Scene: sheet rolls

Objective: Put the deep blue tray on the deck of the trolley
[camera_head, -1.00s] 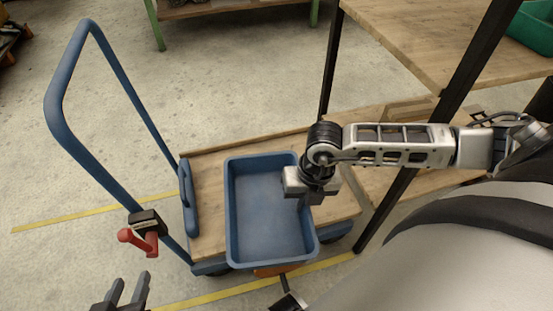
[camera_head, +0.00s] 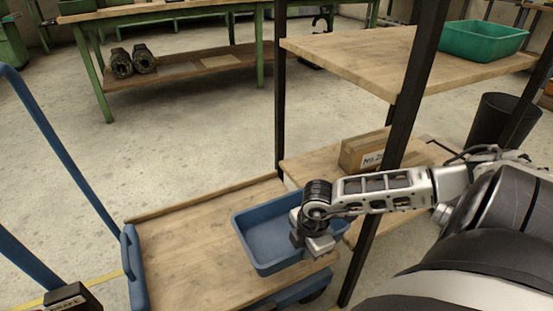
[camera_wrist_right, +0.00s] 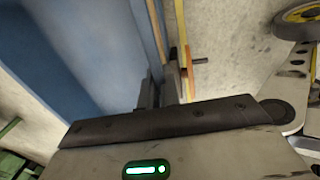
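The deep blue tray (camera_head: 268,252) is upright over the right end of the trolley's wooden deck (camera_head: 185,250). I cannot tell whether it rests on the deck or hangs just above it. My right gripper (camera_head: 312,238) is at the tray's right wall. In the right wrist view the fingers (camera_wrist_right: 159,92) are closed around the edge of the blue wall (camera_wrist_right: 110,50). My arm hides part of the tray's right side. The trolley's blue handle (camera_head: 60,150) stands at the left. My left gripper is out of view.
A shelf with a dark post (camera_head: 385,170) stands close to the tray's right. It holds a green bin (camera_head: 484,42) above and a cardboard box (camera_head: 362,153) below. A green workbench (camera_head: 180,15) is at the back. The deck left of the tray is bare.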

